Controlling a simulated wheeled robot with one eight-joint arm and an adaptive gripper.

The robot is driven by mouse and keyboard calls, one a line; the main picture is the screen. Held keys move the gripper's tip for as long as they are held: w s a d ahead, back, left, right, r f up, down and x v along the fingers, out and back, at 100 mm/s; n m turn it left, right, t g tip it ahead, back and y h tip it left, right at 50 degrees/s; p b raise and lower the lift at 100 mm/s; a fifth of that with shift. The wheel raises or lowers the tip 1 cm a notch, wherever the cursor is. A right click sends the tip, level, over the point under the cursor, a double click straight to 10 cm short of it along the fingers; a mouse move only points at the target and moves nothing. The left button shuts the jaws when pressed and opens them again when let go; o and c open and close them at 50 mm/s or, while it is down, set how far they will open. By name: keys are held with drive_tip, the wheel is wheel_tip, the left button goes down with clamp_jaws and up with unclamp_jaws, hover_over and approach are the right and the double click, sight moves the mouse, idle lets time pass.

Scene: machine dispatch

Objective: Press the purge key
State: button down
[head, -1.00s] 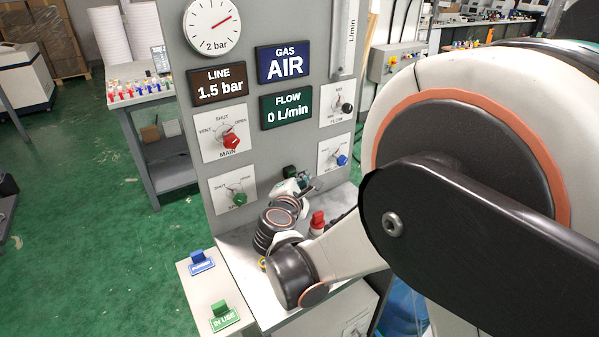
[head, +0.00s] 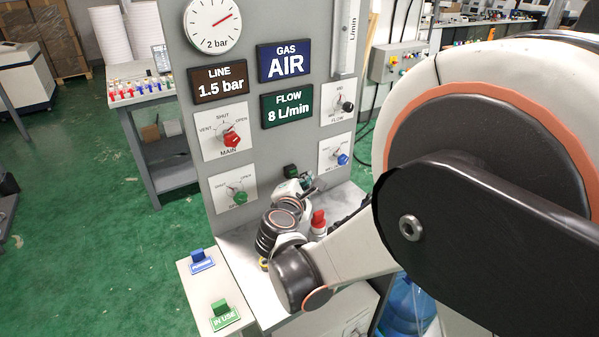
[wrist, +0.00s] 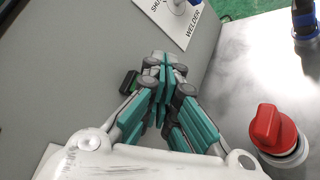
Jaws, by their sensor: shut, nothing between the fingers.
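A dark green block (head: 291,171) stands out from the grey panel low down, just behind my gripper (head: 308,182); no label on it is readable, so I cannot confirm it is the purge key. In the wrist view the green block (wrist: 130,82) shows just left of my gripper (wrist: 163,65), partly hidden by the fingers. The gripper's teal-padded fingers are closed together and empty, pointing at the panel. Whether they touch the block cannot be told. The flow display (head: 287,106) reads 8 L/min.
A red-capped fitting (wrist: 272,128) stands on the bench right of my gripper. The panel (head: 280,150) carries a red main knob (head: 231,139), a green knob (head: 240,197) and a blue knob (head: 342,159). Blue (head: 201,260) and green (head: 224,316) tags sit at the front left.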

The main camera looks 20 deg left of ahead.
drive_tip(key=shift+s+d, duration=0.2)
drive_tip(key=shift+d, duration=0.05)
drive_tip(key=shift+d, duration=0.1)
drive_tip(key=s+d, duration=0.1)
drive_tip(key=d, duration=0.1)
drive_tip(key=s+d, duration=0.1)
drive_tip(key=s, duration=0.1)
drive_tip(key=shift+s+d+b, duration=0.15)
drive_tip(key=shift+d+b, duration=0.2)
drive_tip(key=shift+b, duration=0.05)
idle(0.5)
